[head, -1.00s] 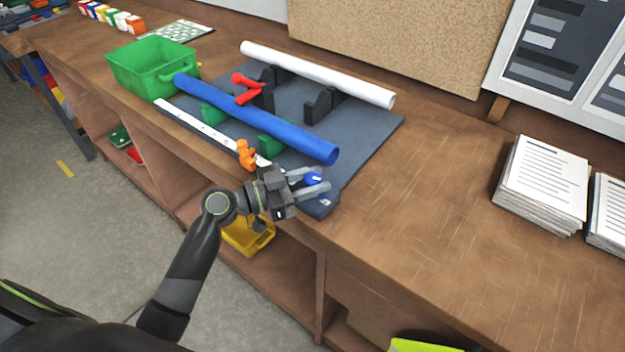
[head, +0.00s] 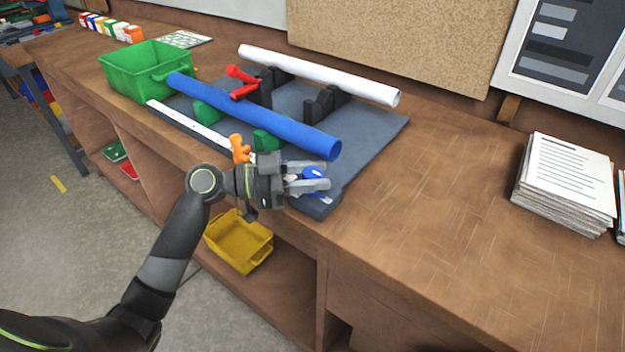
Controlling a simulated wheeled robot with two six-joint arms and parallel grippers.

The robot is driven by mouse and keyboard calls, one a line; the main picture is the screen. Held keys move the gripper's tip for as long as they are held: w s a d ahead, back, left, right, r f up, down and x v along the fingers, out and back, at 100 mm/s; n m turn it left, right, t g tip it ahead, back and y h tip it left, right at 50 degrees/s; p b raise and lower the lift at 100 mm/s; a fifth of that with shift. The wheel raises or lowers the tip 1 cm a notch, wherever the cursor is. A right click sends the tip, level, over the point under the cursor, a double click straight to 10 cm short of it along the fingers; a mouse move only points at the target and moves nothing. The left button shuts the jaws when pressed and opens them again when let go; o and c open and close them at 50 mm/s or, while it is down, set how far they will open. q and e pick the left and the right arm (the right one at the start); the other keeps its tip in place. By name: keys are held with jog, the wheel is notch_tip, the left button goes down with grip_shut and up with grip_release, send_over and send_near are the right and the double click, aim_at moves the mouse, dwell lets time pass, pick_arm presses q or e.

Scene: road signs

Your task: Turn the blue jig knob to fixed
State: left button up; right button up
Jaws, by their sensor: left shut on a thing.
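The blue jig knob (head: 313,173) sits on a dark block (head: 318,206) at the front right corner of the grey jig board (head: 372,137). My left gripper (head: 318,180) is shut on the knob, with one finger on each side of it. The fingers hide part of the knob, and I cannot read its setting. My right gripper is not in view.
A blue tube (head: 250,112) on green supports and a white tube (head: 320,74) on black supports lie just behind. An orange clamp (head: 239,148), a white ruler (head: 188,124) and a red lever (head: 243,82) are close.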

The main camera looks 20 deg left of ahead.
pick_arm(q)
jog(key=o, duration=0.9)
jog(key=shift+o, duration=0.2)
jog(key=shift+a, duration=0.1)
jog(key=shift+s+a+f, duration=0.1)
jog(key=shift+a, duration=0.1)
jog(key=b+v, duration=0.4)
jog(key=v, duration=1.2)
jog(key=shift+s+a+b, duration=0.15)
jog(key=shift+a+b, duration=0.2)
